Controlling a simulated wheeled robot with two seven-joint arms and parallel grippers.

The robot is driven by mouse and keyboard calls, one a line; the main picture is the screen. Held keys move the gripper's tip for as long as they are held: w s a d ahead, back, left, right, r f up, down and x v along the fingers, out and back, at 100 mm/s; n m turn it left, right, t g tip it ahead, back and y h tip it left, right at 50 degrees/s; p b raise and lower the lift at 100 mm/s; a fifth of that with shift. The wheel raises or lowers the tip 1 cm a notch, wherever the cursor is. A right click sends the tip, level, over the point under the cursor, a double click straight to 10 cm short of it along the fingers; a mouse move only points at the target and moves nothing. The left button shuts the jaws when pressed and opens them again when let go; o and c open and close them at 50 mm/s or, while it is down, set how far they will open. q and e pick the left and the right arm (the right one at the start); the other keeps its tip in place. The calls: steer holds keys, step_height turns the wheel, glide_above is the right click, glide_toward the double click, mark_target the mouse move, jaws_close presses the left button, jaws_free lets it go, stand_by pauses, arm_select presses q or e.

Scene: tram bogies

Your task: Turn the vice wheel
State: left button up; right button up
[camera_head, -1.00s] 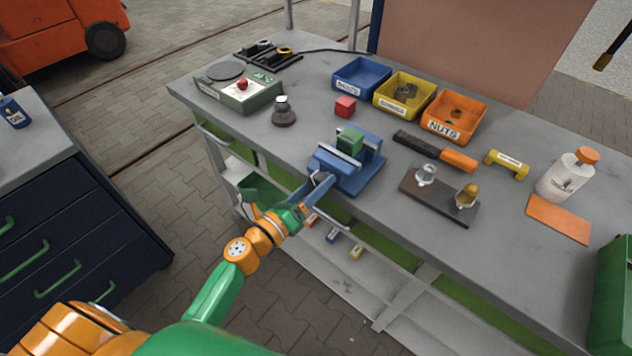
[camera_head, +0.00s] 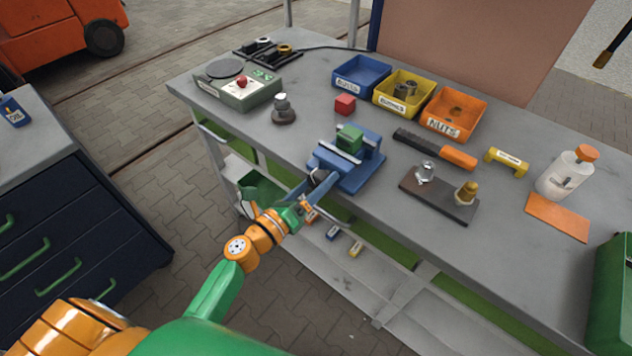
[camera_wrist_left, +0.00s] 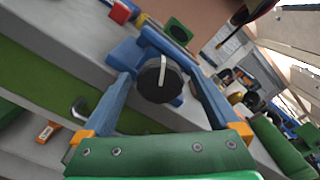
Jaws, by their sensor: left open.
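The blue vice (camera_head: 362,178) stands at the near edge of the grey workbench with a green block (camera_head: 349,139) between its jaws. Its dark round wheel (camera_wrist_left: 158,84), with a pale bar across it, faces my left wrist camera. In the head view the wheel is mostly hidden by my fingers. My left gripper (camera_head: 317,183) is at the vice's near end. In the left wrist view its two blue fingers (camera_wrist_left: 160,76) are spread, one on each side of the wheel. I cannot tell whether they touch it. My right gripper is out of view.
A red cube (camera_head: 345,105) and blue (camera_head: 358,92), yellow (camera_head: 385,103) and orange (camera_head: 440,126) bins lie behind the vice. A dark plate with fittings (camera_head: 440,206) is to its right. A control box (camera_head: 238,98) and a knobbed weight (camera_head: 283,116) are to its left.

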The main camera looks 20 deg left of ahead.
arm_select(q)
steer(key=b+v, duration=0.1)
steer(key=v, duration=0.6)
steer(key=s+f+m+g+y, duration=0.1)
steer(key=s+f+m+g, duration=0.25)
steer(key=f+m, duration=0.45)
steer(key=s+f+m+g+y, duration=0.1)
steer(key=s+f+m+g, duration=0.35)
steer(key=f, duration=0.65)
steer(key=s+f+m+g+y, duration=0.2)
steer(key=s+f+m, duration=0.2)
steer(key=f+m, duration=0.5)
steer(key=s+a+f+m+g+y, duration=0.1)
steer(key=s+f+m+g, duration=0.2)
steer(key=s+m, duration=0.6)
steer(key=s+a+f+m+g+y, duration=0.1)
steer(key=s+f+m+g, duration=0.2)
steer(key=s+f+m, duration=0.4)
steer(key=s+m, duration=0.3)
steer(key=m, duration=0.2)
steer(key=shift+m, duration=0.35)
